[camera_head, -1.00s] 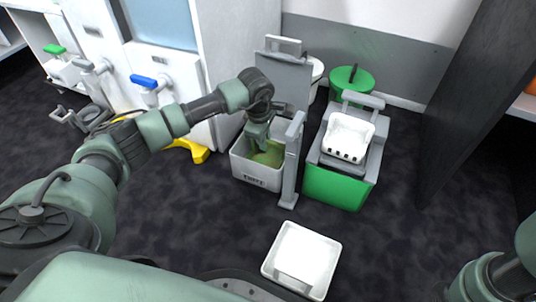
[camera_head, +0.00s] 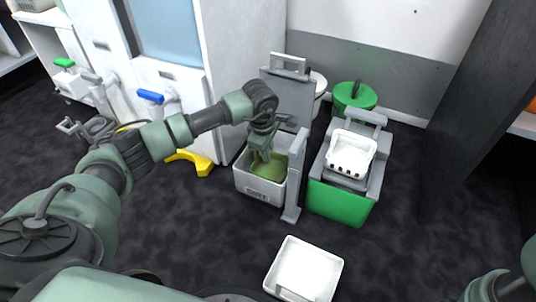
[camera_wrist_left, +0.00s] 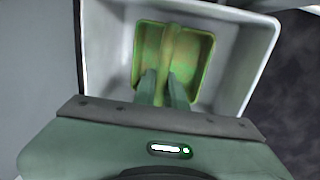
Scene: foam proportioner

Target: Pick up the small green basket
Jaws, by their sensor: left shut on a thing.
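The small green basket (camera_head: 268,168) sits inside a light grey bin (camera_head: 258,191) in the head view. In the left wrist view the basket (camera_wrist_left: 199,60) is a translucent yellow-green tray with a bar-like handle across its middle, surrounded by the bin's walls (camera_wrist_left: 250,50). My left gripper (camera_head: 263,158) reaches down into the bin from above. Its two fingers (camera_wrist_left: 164,82) are shut on the basket's handle. The fingers and wrist hide part of the basket. My right arm shows only at the lower right edge of the head view; its gripper is out of frame.
The bin's grey lid (camera_head: 291,98) stands raised behind it. A green bin (camera_head: 339,203) with a white basket (camera_head: 351,154) on top stands to the right. A white tray (camera_head: 304,270) lies on the floor in front. A white cabinet (camera_head: 240,60) stands behind left.

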